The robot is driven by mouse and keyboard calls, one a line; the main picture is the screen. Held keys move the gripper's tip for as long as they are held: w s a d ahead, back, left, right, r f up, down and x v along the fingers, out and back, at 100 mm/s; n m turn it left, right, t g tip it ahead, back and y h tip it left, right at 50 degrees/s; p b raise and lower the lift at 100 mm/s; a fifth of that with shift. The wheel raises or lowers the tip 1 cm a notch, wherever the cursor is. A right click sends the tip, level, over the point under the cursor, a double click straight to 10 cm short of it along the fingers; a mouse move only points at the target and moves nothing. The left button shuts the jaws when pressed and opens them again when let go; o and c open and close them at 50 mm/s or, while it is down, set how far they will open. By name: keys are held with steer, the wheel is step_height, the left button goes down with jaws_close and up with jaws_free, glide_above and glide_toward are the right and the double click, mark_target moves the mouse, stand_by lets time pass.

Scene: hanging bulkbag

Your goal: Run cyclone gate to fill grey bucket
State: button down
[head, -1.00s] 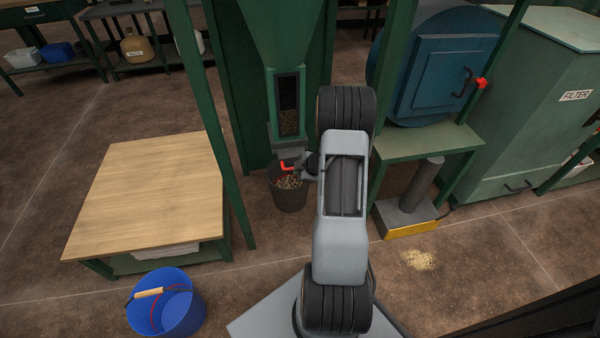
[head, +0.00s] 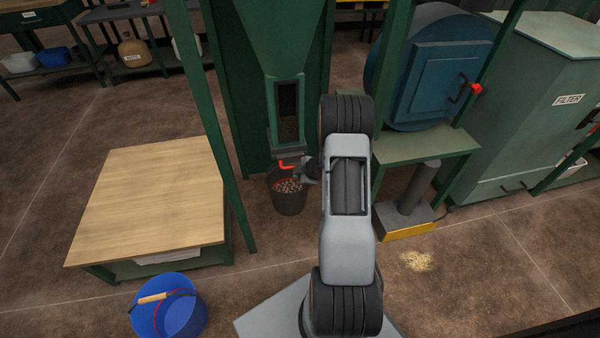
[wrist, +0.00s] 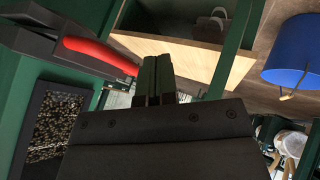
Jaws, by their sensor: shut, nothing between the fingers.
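The dark grey bucket (head: 289,203) stands upright on the floor under the green cyclone (head: 284,35). Speckled pellets show inside its mouth. The gate's red handle (head: 290,165) is at the cyclone outlet, above the bucket. In the wrist view the red handle (wrist: 95,52) runs slantwise at upper left, beside my fingers. My gripper (wrist: 152,80) is shut and empty, close to the handle; I cannot tell if it touches. The cyclone's sight window (head: 288,110) is dark in the head view; in the wrist view the window (wrist: 52,125) shows granular material.
A wooden-topped table (head: 150,200) stands left, with a blue bucket (head: 168,308) in front. A green frame post (head: 215,130) rises between table and cyclone. A grey and yellow floor unit (head: 406,218) and spilled grains (head: 416,261) are right. A filter cabinet (head: 530,110) stands behind.

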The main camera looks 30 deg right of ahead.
steer(key=s+p+v, duration=0.1)
steer(key=p+v, duration=0.3)
steer(key=v, duration=0.6)
steer(key=shift+s+p, duration=0.25)
steer(key=shift+p, duration=0.05)
steer(key=shift+a, duration=0.15)
steer(key=shift+f, duration=0.15)
